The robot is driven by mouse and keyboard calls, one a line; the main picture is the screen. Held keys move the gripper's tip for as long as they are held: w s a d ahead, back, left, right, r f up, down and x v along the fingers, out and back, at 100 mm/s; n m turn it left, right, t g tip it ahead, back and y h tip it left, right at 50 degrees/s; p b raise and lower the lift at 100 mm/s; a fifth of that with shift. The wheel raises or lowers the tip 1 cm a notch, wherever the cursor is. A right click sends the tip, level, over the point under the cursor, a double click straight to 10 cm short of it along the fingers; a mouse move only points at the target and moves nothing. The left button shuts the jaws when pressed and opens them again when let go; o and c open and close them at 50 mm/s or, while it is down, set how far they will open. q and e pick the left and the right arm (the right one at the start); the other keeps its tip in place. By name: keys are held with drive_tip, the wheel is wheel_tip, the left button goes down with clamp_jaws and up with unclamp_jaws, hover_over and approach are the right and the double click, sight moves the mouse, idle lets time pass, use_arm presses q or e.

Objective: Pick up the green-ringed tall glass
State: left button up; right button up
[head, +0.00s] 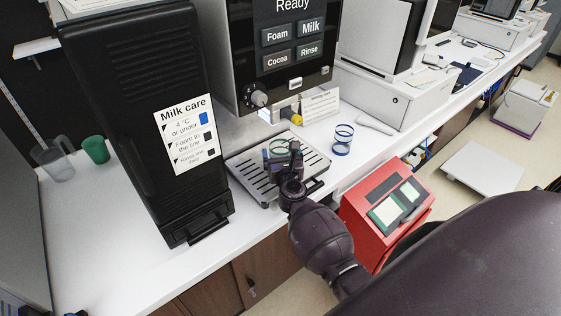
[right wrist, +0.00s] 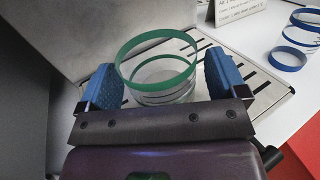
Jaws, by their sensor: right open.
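The green-ringed tall glass (right wrist: 160,87) is clear with a green band at its rim and stands on the slatted drip tray (head: 242,172). In the head view the glass (head: 279,146) is partly hidden behind my right gripper (head: 282,160). In the right wrist view my right gripper (right wrist: 163,85) is open, with its blue pads on either side of the glass. A gap shows between the glass and the pads, wider on the right. The glass is upright. My left gripper is not in view.
A blue-ringed glass (head: 343,139) stands on the counter right of the tray. A black milk cooler (head: 140,110) is left of the tray and the coffee machine (head: 285,60) behind it. A red card terminal (head: 385,215) is at the counter's front edge.

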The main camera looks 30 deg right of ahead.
drive_tip(key=shift+x, duration=0.8)
drive_tip(key=c, duration=1)
drive_tip(key=shift+c, duration=0.6)
drive_tip(key=shift+s+r, duration=0.1)
